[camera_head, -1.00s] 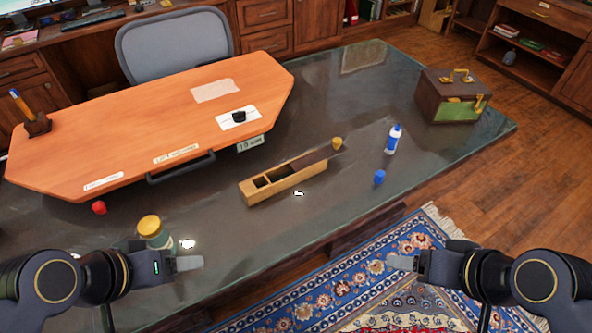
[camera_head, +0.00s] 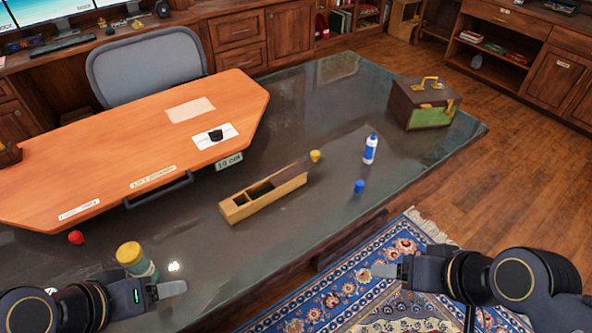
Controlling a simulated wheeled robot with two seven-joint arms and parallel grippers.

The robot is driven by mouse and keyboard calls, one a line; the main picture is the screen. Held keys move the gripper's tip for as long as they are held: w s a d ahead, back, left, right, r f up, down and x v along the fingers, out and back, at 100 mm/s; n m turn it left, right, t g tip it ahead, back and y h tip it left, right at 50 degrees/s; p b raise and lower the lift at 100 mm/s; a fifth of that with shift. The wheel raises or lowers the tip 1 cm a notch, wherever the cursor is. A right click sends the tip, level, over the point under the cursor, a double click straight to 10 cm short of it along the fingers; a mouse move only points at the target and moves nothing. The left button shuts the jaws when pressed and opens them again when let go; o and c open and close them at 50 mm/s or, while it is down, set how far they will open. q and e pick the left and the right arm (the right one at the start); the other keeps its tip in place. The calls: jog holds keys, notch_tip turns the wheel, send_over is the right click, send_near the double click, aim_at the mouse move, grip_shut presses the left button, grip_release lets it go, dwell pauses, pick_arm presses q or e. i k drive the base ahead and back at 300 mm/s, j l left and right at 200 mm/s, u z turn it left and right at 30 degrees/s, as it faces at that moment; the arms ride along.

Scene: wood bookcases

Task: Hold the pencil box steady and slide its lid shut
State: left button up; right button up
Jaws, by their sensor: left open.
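The pencil box (camera_head: 262,203) is a long tan wooden box lying at a slant on the dark glossy desk. Its dark brown lid (camera_head: 297,172) covers the right part and the left part is open, with a dark hollow inside. My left gripper (camera_head: 173,289) is open and empty, at the lower left, well apart from the box. My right gripper (camera_head: 384,271) is in front of the desk edge, over the rug in the picture, away from the box. Only a side of its fingers shows, and I see nothing in it.
An orange board (camera_head: 150,150) with a handle lies behind the box. A yellow-lidded jar (camera_head: 130,255) stands near my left gripper. A red ball (camera_head: 76,237), a yellow piece (camera_head: 315,156), a blue cap (camera_head: 359,187), a white-blue bottle (camera_head: 371,149) and a brown-green case (camera_head: 424,103) are around.

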aim_at(316, 160)
jog(key=i+l+u, duration=0.25)
jog(key=l, duration=0.15)
jog(key=i+l+u, duration=0.1)
jog(key=l+u, duration=0.2)
jog(key=i+l+u, duration=0.25)
jog(key=l, duration=0.3)
jog(key=l+u, duration=0.25)
jog(key=l, duration=0.2)
